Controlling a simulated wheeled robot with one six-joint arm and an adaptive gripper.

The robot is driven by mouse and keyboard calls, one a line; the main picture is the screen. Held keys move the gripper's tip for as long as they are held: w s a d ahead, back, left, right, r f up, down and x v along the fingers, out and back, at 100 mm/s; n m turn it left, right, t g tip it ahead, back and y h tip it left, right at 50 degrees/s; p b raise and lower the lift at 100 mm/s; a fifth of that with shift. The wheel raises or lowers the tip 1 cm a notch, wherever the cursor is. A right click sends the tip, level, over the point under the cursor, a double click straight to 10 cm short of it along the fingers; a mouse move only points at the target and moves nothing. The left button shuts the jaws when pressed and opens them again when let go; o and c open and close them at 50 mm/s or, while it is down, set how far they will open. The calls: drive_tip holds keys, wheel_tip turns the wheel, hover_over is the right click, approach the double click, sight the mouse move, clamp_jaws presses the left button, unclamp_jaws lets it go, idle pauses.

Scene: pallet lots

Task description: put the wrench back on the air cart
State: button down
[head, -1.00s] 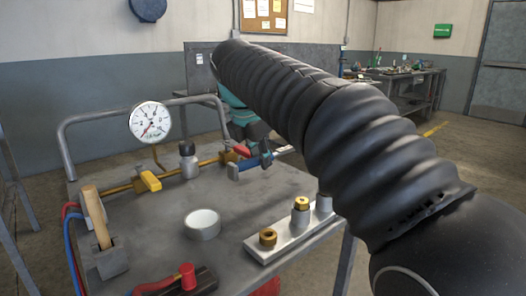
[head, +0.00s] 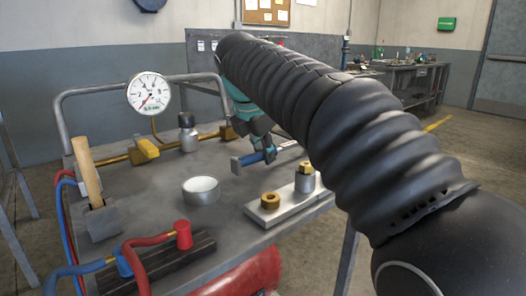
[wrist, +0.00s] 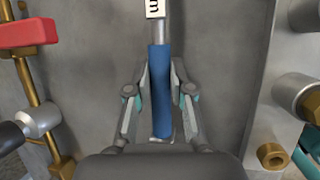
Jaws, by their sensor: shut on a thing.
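My gripper (wrist: 161,98) is shut around the blue handle of the wrench (wrist: 160,75). In the wrist view the wrench's metal shaft runs up to a white label at the top edge; its far end is out of frame. In the head view the blue wrench (head: 250,159) lies across my gripper (head: 264,148), over the right part of the grey air cart (head: 150,205), behind the pale fitting block. My arm hides part of that side. I cannot tell whether the wrench touches the cart top.

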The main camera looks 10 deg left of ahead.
drive_tip(key=shift+f, duration=0.4)
idle(0.4)
drive_tip(key=c, duration=0.9)
unclamp_jaws()
drive_tip(key=shift+c, duration=0.2)
